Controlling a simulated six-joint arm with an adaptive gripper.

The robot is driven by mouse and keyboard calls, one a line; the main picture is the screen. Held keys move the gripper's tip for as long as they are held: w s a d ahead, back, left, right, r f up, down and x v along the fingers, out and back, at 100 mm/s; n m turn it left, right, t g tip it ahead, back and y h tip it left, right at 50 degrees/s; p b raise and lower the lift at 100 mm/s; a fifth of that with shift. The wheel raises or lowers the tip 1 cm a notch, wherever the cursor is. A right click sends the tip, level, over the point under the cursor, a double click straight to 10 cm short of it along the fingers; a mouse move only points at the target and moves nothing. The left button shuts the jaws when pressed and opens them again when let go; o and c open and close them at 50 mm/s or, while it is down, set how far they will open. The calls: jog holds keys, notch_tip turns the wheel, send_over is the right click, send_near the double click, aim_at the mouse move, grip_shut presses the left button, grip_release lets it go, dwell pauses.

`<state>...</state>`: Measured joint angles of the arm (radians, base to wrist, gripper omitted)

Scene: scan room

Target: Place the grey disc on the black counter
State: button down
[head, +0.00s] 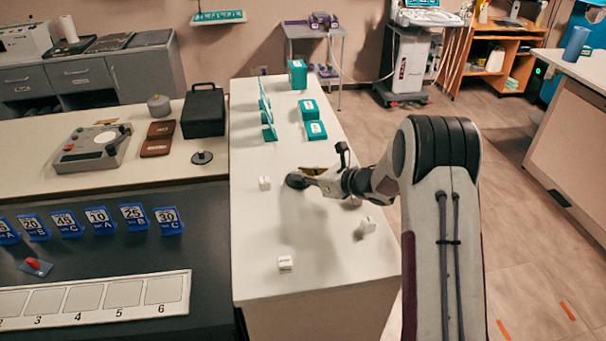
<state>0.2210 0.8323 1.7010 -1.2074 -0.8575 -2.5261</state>
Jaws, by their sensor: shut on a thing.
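My gripper (309,178) is over the white counter (330,265) and is shut on a dark grey disc (296,181). The disc is at the left end of the fingers, over the middle of the white counter. I cannot tell whether it touches the surface. The black counter (140,265) is at the lower left, left of my gripper. Blue number cards (132,217) stand along its back, and a white numbered strip (102,297) lies along its front.
Small white blocks (285,263) sit on the white counter. Teal boxes (315,130) stand farther back. A red-and-blue item (36,267) lies on the black counter. Behind are a black case (203,112) and a dark knobbed disc (202,157). The black counter's right part is bare.

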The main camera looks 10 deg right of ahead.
jog(key=shift+f, duration=0.2)
jog(key=c, duration=2)
grip_release()
jog(key=shift+r, duration=0.25)
jog(key=shift+v, duration=6)
